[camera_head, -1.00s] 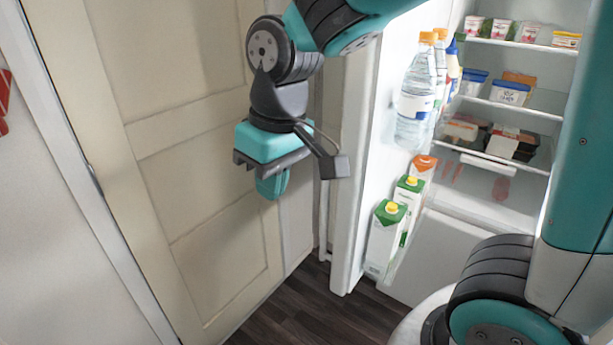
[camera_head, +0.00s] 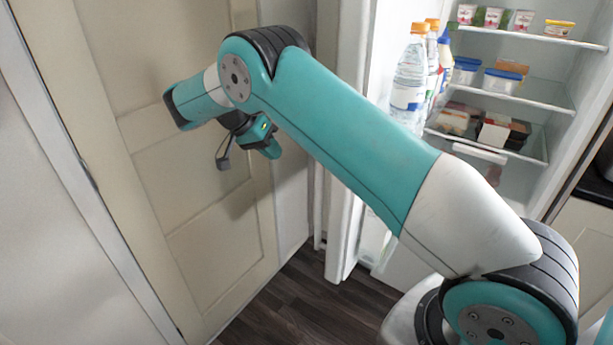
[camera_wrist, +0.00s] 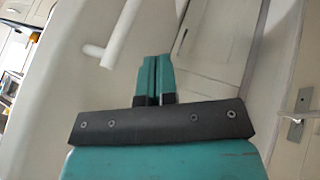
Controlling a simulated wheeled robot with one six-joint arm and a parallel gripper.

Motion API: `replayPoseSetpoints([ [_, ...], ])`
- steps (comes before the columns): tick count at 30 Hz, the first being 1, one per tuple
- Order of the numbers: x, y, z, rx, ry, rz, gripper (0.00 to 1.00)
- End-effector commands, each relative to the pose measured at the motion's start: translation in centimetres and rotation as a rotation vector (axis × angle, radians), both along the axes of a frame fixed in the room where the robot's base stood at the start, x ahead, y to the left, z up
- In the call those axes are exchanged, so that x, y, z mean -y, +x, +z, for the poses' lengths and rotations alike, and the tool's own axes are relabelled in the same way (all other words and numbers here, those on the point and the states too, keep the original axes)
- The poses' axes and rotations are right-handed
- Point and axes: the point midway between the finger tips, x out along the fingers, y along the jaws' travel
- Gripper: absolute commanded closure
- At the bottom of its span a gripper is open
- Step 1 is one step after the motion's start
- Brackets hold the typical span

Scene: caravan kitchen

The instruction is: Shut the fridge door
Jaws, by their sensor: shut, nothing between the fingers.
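The fridge door (camera_head: 345,215) stands open, its edge towards me, with bottles and cartons on its inner side. The fridge interior (camera_head: 515,85) shows to its right. My arm crosses in front of the door and hides part of it. My gripper (camera_head: 269,148) is to the left of the door, on its outer side, shut and empty. In the wrist view the shut teal fingers (camera_wrist: 154,80) point towards a pale surface with a white bar handle (camera_wrist: 122,35), apparently the fridge door's outer face. The handle is left of the fingertips; I cannot tell whether anything touches.
A cream panelled door (camera_head: 205,215) is close behind my gripper on the left. Dark wood floor (camera_head: 300,305) is clear between it and the fridge. Bottles (camera_head: 410,80) stand in the door rack. A door with a metal lever handle (camera_wrist: 300,110) is at right in the wrist view.

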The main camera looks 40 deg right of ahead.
Motion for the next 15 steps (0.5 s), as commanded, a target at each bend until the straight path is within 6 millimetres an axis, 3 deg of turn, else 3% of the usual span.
replayPoseSetpoints([
  [1, 0.6, -0.3, -1.2, -0.003, 0.0, -0.001, 1.0],
  [11, 4.7, -1.8, -6.4, -0.006, 0.001, -0.002, 1.0],
  [15, 5.6, -3.3, -6.1, -0.004, 0.001, 0.001, 1.0],
])
